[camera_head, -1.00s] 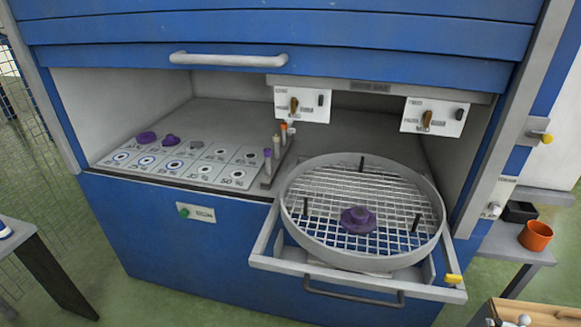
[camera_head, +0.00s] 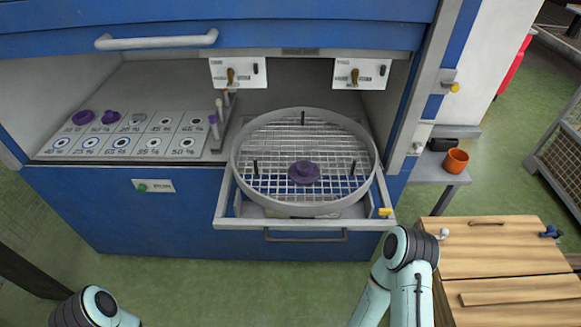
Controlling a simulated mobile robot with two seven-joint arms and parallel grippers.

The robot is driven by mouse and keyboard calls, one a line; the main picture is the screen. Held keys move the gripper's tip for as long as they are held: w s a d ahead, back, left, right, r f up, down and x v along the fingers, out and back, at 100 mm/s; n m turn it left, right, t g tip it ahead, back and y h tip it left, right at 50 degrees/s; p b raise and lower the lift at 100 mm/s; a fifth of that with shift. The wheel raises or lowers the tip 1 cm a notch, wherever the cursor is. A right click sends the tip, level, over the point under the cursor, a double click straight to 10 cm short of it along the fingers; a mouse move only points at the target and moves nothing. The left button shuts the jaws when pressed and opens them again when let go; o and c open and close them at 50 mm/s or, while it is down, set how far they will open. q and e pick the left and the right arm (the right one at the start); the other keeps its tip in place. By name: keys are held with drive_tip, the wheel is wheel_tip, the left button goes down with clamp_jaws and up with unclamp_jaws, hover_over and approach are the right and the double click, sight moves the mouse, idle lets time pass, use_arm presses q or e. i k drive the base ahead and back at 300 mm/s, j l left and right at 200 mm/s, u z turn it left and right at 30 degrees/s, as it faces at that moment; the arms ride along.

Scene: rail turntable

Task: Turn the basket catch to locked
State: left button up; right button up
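The basket (camera_head: 235,165) is a round grey wire-mesh basket with a raised rim. It sits on a pulled-out grey tray (camera_head: 240,224) at the front of the blue cabinet. A small yellow piece (camera_head: 385,212) at the tray's front right corner looks like the catch; its setting is too small to read. A purple part (camera_head: 304,172) lies on the mesh among several dark upright pins. Parts of my left and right arms show at the bottom, but neither gripper is in view. My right arm is just in front of the yellow piece in the picture, apart from it.
A wooden-topped bench (camera_head: 490,245) stands at the right, close to my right arm. An orange cup (camera_head: 455,161) sits on a grey side shelf. Two switch panels (camera_head: 238,74) (camera_head: 360,74) hang above the basket. Green floor is clear before the cabinet.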

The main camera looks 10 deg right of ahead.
sight(382, 212)
drive_tip(key=z, duration=1.4)
